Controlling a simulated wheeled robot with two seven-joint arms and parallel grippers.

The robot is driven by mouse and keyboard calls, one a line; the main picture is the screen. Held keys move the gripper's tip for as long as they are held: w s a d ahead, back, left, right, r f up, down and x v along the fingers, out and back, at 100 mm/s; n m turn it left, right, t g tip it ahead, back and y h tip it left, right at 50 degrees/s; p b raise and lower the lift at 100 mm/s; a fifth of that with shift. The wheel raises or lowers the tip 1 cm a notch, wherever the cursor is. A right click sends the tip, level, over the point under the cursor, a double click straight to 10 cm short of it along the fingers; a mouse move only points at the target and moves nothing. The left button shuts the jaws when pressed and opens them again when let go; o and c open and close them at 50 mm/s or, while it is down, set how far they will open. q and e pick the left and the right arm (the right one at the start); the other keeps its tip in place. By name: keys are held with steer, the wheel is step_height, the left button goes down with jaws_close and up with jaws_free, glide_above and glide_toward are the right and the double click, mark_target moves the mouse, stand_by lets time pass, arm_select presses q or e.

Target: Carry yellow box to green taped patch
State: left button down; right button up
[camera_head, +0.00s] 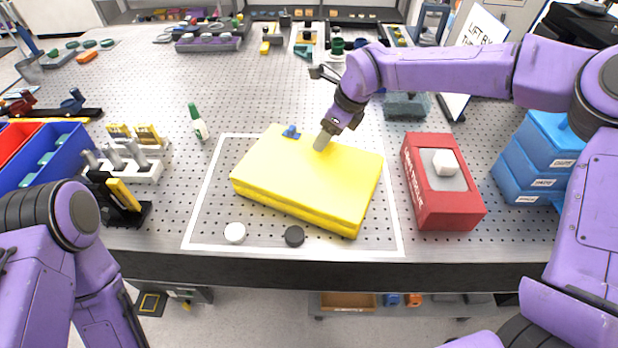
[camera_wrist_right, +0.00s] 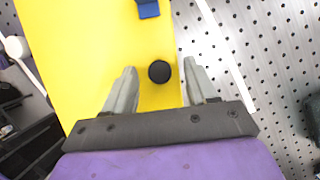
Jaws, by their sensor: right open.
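The yellow box (camera_head: 300,180) lies flat and slightly turned inside a white taped outline (camera_head: 216,188) on the perforated table. A small blue part (camera_head: 291,131) sits at its back edge and also shows in the right wrist view (camera_wrist_right: 148,9). My right gripper (camera_head: 322,143) is over the box's back edge. In the right wrist view its two fingers (camera_wrist_right: 159,68) are apart, with a round black spot (camera_wrist_right: 159,71) on the yellow surface (camera_wrist_right: 100,60) between them. I cannot tell whether they touch the box. My left gripper is out of view. I see no green taped patch.
A red case (camera_head: 420,205) with a white block stands right of the outline, and blue drawers (camera_head: 530,165) further right. White (camera_head: 235,233) and black (camera_head: 294,236) discs lie in front of the box. A green-capped bottle (camera_head: 199,125) and a rack (camera_head: 128,165) stand left.

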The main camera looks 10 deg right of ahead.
jaws_close()
stand_by(1.3)
steer(key=shift+w+r, duration=0.1)
steer(key=shift+w, duration=0.05)
